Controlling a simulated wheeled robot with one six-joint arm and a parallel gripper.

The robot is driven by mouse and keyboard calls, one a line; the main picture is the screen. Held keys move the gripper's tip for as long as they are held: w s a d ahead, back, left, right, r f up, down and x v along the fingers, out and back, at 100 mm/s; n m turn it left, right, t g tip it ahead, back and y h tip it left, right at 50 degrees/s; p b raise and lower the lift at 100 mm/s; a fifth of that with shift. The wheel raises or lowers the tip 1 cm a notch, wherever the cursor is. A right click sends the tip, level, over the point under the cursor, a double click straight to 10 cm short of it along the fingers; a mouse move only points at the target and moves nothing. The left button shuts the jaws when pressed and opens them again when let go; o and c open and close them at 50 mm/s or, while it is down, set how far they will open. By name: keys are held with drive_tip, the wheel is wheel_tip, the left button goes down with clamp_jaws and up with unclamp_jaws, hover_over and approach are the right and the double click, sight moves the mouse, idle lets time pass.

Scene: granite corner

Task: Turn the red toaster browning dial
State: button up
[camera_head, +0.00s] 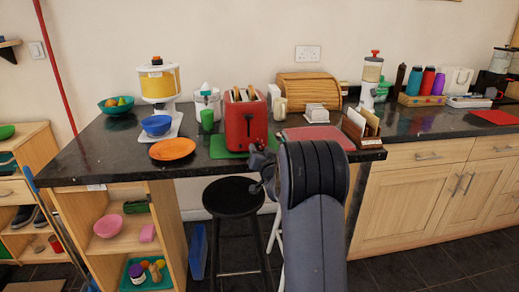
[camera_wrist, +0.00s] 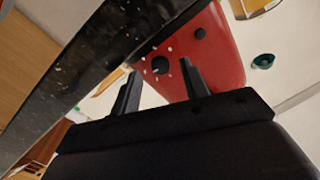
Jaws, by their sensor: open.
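The red toaster (camera_head: 237,126) stands on a green mat (camera_head: 217,148) on the dark counter, with bread slices in its top. In the wrist view the toaster's red face (camera_wrist: 222,62) fills the upper middle. Its round black browning dial (camera_wrist: 160,65) has white tick marks around it. My gripper (camera_wrist: 162,71) is open and empty, and the dial shows between its two fingertips. I cannot tell whether the fingers touch it. In the head view my gripper (camera_head: 260,158) is low at the toaster's front right, and the dial cannot be made out there.
A smaller black knob (camera_wrist: 200,33) sits near the dial. The dark counter edge (camera_wrist: 75,85) runs close by my gripper on its left. An orange plate (camera_head: 172,149) lies left of the toaster and a red board (camera_head: 325,134) right. A black stool (camera_head: 232,196) stands below.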

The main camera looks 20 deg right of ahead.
drive_tip(key=shift+w+d, duration=0.15)
drive_tip(key=shift+w, duration=0.5)
clamp_jaws()
